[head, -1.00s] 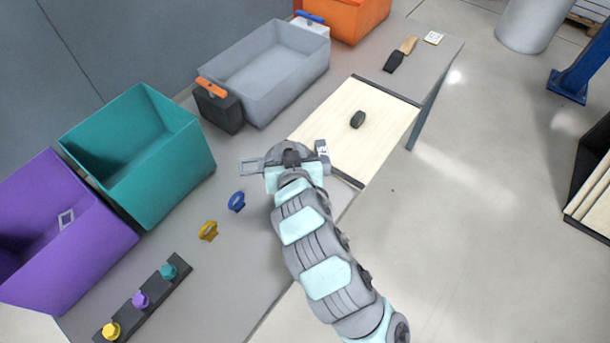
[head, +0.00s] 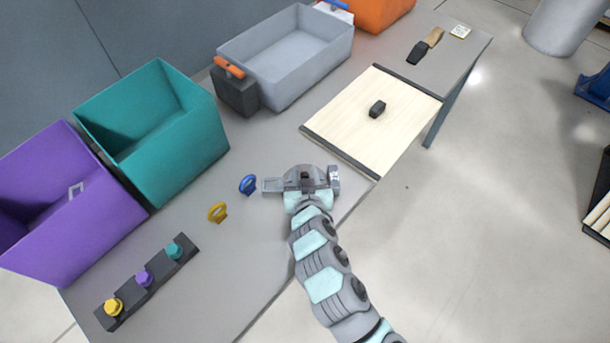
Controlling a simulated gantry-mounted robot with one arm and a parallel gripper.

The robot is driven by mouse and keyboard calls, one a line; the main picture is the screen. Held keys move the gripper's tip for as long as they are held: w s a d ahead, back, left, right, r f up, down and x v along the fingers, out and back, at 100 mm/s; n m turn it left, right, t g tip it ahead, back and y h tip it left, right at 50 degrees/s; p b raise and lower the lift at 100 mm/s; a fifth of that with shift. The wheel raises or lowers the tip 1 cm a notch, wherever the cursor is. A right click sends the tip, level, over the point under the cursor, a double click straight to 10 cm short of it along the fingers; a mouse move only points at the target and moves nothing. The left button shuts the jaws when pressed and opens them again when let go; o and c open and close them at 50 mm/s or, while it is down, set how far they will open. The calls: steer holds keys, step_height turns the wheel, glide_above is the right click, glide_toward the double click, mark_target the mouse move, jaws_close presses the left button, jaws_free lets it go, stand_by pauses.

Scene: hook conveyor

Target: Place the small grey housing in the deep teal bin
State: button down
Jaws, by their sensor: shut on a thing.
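My gripper (head: 304,182) is above the grey table, just off the near left corner of the pale board. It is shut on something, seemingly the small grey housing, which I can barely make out. The wrist hides most of the grip from above. A grey open rectangular frame (head: 273,185) sticks out on the left of my gripper; I cannot tell whether it is a finger or part of the held thing. The deep teal bin (head: 187,150) stands to the left, open at the top; I see no thing in the visible part of its inside.
A purple bin (head: 105,227) holding a grey frame (head: 76,189) stands left of the teal bin. Blue (head: 248,184) and yellow (head: 217,212) ring pieces lie between. A dark block (head: 377,109) sits on the pale board (head: 345,120). A grey bin (head: 325,65) stands behind.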

steer(key=shift+w+r, duration=0.1)
steer(key=shift+r, duration=0.05)
steer(key=c, duration=1)
jaws_free()
steer(key=shift+f, duration=0.2)
steer(key=shift+o, duration=0.2)
